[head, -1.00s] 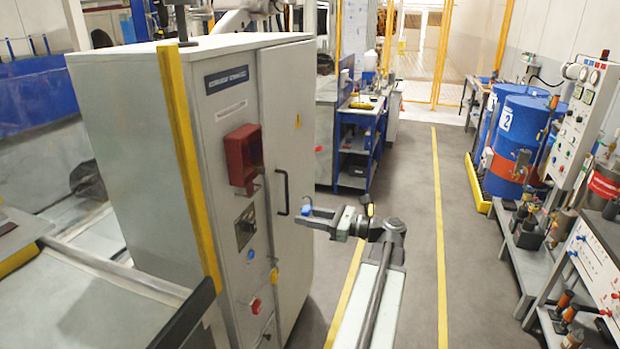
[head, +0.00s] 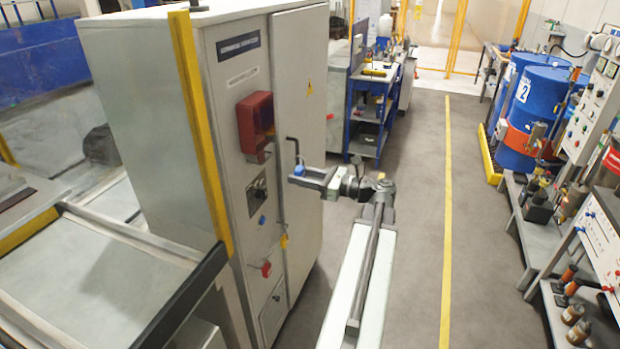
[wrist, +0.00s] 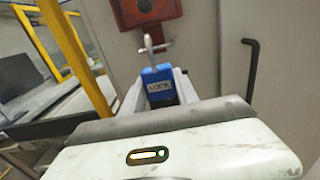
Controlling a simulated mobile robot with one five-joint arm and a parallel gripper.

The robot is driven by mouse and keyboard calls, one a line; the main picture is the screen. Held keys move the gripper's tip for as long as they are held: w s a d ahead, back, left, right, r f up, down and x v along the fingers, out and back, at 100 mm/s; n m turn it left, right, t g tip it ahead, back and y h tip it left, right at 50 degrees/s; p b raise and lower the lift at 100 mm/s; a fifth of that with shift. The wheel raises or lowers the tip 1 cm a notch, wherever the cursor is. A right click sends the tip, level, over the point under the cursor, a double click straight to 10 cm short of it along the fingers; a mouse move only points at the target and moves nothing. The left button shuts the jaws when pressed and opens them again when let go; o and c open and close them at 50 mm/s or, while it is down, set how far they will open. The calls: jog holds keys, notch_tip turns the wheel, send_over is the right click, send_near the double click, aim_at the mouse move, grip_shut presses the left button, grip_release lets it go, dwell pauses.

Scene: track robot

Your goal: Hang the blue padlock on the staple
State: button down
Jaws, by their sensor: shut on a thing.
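The blue padlock (wrist: 158,82) is between my gripper's fingers (wrist: 159,90) in the wrist view, upright with its grey shackle upwards. A label shows on its body. In the head view the padlock (head: 300,169) is a small blue spot at the tip of my gripper (head: 304,179), in front of the grey cabinet. My gripper is shut on it. I cannot clearly pick out the staple; the grey metal above the padlock, below the red box, may overlap it. I cannot tell whether the shackle touches anything.
The grey cabinet (head: 235,180) carries a red box (head: 255,124), which also shows in the wrist view (wrist: 146,12). A black door handle (wrist: 252,70) stands out right of the padlock. A yellow post (head: 200,130) is at the left. Clear floor (head: 415,200) lies to the right.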

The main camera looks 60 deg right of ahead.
jog(key=x, duration=1)
jog(key=shift+w+f+b, duration=0.2)
jog(key=shift+f+b, duration=0.1)
jog(key=shift+f, duration=0.05)
jog(key=shift+f+b, duration=0.5)
jog(key=shift+b, duration=0.05)
jog(key=c, duration=0.9)
grip_release()
jog(key=shift+o, duration=0.2)
jog(key=v, duration=0.8)
